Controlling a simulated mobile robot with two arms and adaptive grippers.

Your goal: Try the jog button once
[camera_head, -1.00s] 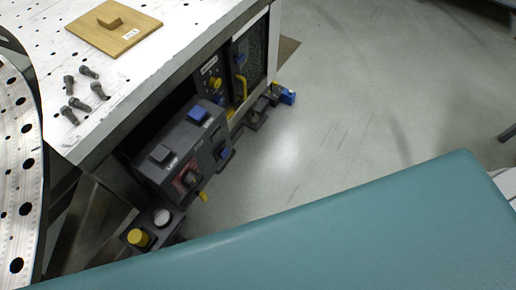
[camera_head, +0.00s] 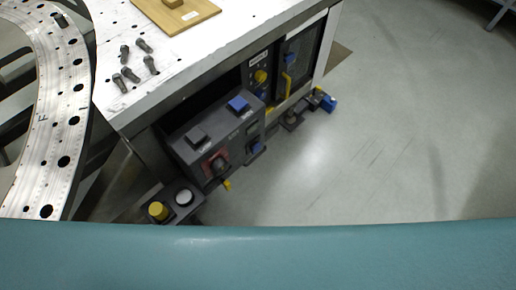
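A dark control box (camera_head: 229,133) hangs at the near side of the workbench. Its top carries a dark square button (camera_head: 197,135) and a blue square button (camera_head: 238,103). Its front has a dark round knob (camera_head: 219,165) on a red plate. Below it, a smaller dark box holds a round yellow button (camera_head: 158,210) and a round white button (camera_head: 184,197). The labels are too small to read, so I cannot tell which one is the jog button. Neither gripper is in view.
The white workbench (camera_head: 225,45) holds several dark bolts (camera_head: 125,73) and a wooden board (camera_head: 192,16). A large perforated metal ring (camera_head: 55,110) is at the left. A dark panel with a yellow knob (camera_head: 261,76) sits under the bench. The grey floor (camera_head: 400,120) at right is clear.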

